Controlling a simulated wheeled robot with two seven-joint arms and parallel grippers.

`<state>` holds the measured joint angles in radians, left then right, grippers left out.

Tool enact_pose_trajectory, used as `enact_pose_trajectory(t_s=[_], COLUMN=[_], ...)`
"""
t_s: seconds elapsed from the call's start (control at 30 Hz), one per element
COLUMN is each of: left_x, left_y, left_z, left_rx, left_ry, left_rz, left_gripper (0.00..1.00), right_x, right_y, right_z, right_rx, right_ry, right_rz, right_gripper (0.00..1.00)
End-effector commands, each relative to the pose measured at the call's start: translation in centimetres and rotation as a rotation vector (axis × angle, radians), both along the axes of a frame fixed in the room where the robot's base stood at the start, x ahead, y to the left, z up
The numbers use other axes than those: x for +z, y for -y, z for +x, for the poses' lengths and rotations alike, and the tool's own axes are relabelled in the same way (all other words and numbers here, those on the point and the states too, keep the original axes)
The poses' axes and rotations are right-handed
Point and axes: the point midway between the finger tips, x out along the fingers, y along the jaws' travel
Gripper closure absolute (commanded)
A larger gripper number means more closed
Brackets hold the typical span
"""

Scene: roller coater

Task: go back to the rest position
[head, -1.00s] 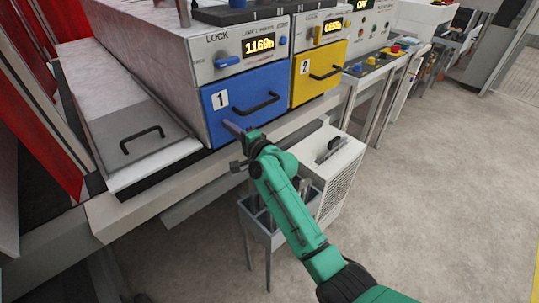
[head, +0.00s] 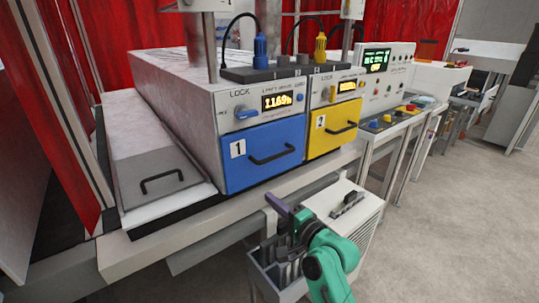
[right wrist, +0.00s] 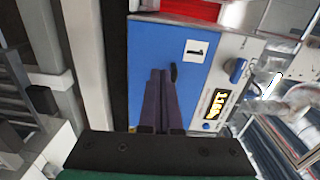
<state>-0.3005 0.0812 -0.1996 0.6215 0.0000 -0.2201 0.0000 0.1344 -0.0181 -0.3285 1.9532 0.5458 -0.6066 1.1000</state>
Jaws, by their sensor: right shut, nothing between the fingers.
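My right gripper (head: 270,199) is on its green arm at the lower middle of the head view. In the head view it lies just below the blue drawer marked 1 (head: 240,165), above a grey rack. Its two dark fingers (right wrist: 161,80) are together and empty in the right wrist view, pointing toward the blue drawer front (right wrist: 190,75). They appear apart from the drawer's black handle (head: 272,158), which is mostly hidden behind them in the wrist view. My left gripper is not in view.
The yellow drawer (head: 330,138) is beside the blue one; both look shut. A grey rack (head: 262,274) and a white vented box (head: 345,205) stand below the bench edge (head: 150,254). A grey lid (head: 155,172) with a handle lies at left. Open floor is at right.

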Motion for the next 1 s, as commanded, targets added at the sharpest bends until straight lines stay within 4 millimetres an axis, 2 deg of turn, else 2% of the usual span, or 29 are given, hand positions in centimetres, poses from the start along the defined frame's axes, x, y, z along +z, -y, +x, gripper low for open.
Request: enact_pose_trajectory(t_s=[0.07,0.13,0.2,0.3,0.4,0.5,0.77,1.0], left_x=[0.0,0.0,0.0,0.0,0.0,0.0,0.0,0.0], left_y=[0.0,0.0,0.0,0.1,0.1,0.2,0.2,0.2], left_z=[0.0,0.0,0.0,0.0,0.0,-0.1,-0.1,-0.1], left_rx=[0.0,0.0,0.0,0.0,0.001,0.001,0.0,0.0], left_ry=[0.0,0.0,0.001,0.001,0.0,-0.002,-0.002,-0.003], left_rz=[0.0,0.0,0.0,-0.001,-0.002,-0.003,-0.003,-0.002], left_gripper=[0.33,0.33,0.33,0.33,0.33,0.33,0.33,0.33], right_x=[-2.7,-6.5,-10.6,-14.5,-17.0,-18.5,-20.0,-28.3], right_y=[1.2,3.3,6.1,9.8,12.8,15.4,21.3,21.1], right_z=[-1.3,-3.6,-6.8,-11.2,-15.1,-18.6,-27.1,-26.2], right_rx=[-0.001,0.014,0.056,0.142,0.235,0.334,0.607,0.65], right_ry=[-0.018,-0.046,-0.086,-0.144,-0.2,-0.252,-0.387,-0.415], right_rz=[-0.133,-0.348,-0.599,-0.886,-1.094,-1.254,-1.556,-1.553], right_gripper=[1.0,1.0,1.0,1.0,1.0,1.0,1.0,1.0])
